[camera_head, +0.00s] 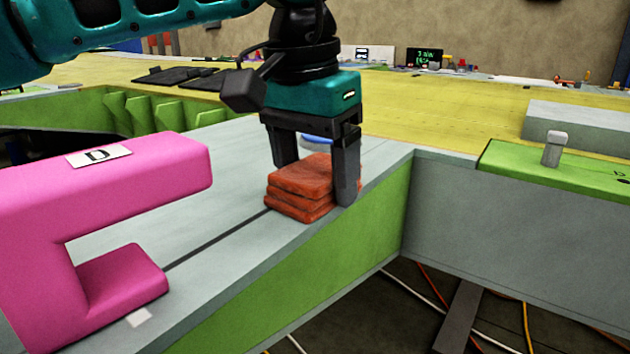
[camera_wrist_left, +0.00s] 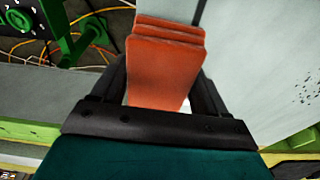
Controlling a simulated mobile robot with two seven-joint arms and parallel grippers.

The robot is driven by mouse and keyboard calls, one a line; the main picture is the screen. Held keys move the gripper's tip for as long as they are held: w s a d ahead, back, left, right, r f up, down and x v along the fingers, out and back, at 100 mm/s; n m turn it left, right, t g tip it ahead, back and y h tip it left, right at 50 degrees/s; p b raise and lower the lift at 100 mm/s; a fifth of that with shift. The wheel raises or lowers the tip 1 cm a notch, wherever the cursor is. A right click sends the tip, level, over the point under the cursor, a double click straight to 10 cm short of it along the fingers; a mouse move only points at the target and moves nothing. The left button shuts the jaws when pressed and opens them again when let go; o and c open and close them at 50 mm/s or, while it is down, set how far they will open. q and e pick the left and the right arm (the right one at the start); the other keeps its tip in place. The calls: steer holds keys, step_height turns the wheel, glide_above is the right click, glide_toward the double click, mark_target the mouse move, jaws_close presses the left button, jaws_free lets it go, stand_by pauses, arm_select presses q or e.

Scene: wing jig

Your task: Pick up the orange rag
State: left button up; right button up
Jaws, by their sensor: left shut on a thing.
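The orange rag (camera_head: 302,180) is a folded stack of several layers on the grey beam top, near its edge. My left gripper (camera_head: 318,190) comes down over it from above, one finger on each side, and is shut on it. In the left wrist view the rag (camera_wrist_left: 165,65) lies between the two dark fingers of the gripper (camera_wrist_left: 165,95). In the head view the rag seems to rest on the surface; I cannot tell whether it is lifted. My right gripper is not in view.
A pink C-shaped block (camera_head: 120,185) marked D stands at the left on the grey beam (camera_head: 225,235). A blue round thing (camera_head: 317,139) is partly hidden behind the gripper. Right of the beam is an open gap with cables (camera_head: 425,300). A green plate (camera_head: 560,170) lies at the right.

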arm_select(q)
step_height(320, 180, up, 14)
steer(key=p, duration=0.5)
step_height(320, 180, up, 5)
steer(key=p, duration=0.2)
glide_above(316, 170)
steer(key=shift+r, duration=0.5)
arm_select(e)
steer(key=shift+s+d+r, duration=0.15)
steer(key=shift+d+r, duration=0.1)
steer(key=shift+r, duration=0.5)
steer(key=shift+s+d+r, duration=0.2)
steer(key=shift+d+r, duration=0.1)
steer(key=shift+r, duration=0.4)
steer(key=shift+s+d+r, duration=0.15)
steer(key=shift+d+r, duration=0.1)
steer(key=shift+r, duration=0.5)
arm_select(q)
steer(key=o, duration=0.6)
steer(key=shift+c, duration=0.2)
steer(key=c, duration=0.4)
steer(key=shift+c, duration=0.2)
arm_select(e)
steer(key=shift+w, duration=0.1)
